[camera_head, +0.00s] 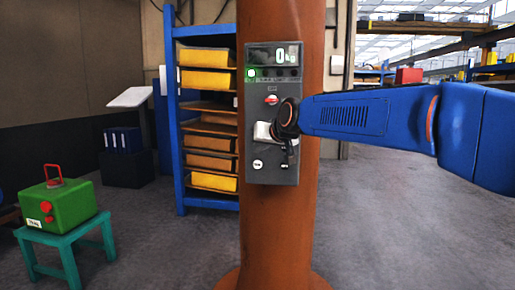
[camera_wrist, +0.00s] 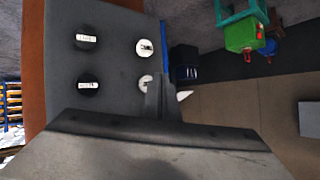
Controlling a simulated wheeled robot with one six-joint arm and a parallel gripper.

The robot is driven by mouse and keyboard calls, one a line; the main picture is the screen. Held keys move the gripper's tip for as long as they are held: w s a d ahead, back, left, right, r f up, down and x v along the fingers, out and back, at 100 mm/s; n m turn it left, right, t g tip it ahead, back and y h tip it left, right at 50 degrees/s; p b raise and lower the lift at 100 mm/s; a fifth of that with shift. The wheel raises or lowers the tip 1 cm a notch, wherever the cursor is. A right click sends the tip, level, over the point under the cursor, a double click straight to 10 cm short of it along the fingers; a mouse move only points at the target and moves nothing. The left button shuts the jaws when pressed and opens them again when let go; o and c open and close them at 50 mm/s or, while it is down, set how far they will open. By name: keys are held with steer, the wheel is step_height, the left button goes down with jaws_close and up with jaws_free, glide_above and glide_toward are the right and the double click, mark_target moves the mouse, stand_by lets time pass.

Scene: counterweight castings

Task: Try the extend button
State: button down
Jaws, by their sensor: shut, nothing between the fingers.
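A grey control panel (camera_head: 272,90) is fixed to a thick orange column. Its display reads 0 with small letters beside it, and a green lamp (camera_head: 251,73) is lit below. My gripper (camera_wrist: 162,98) is shut and empty, close in front of the panel's lower part. The upper white button (camera_wrist: 144,48) is clear; the lower white button (camera_wrist: 145,81) is partly hidden by my fingers. Labels are too small to read, so I cannot tell which is extend.
A red switch (camera_head: 271,99) sits midway down the panel. A green box (camera_head: 62,207) with a red handle stands on a teal stool (camera_head: 68,250) at left. A blue shelf (camera_head: 177,120) with yellow bins stands behind. The floor around the column is open.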

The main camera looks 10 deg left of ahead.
steer(key=shift+w, duration=0.4)
steer(key=shift+w, duration=0.45)
stand_by(2.3)
steer(key=shift+s, duration=0.2)
stand_by(2.1)
steer(key=shift+s, duration=0.7)
steer(key=shift+s+a, duration=0.1)
steer(key=shift+s, duration=2.4)
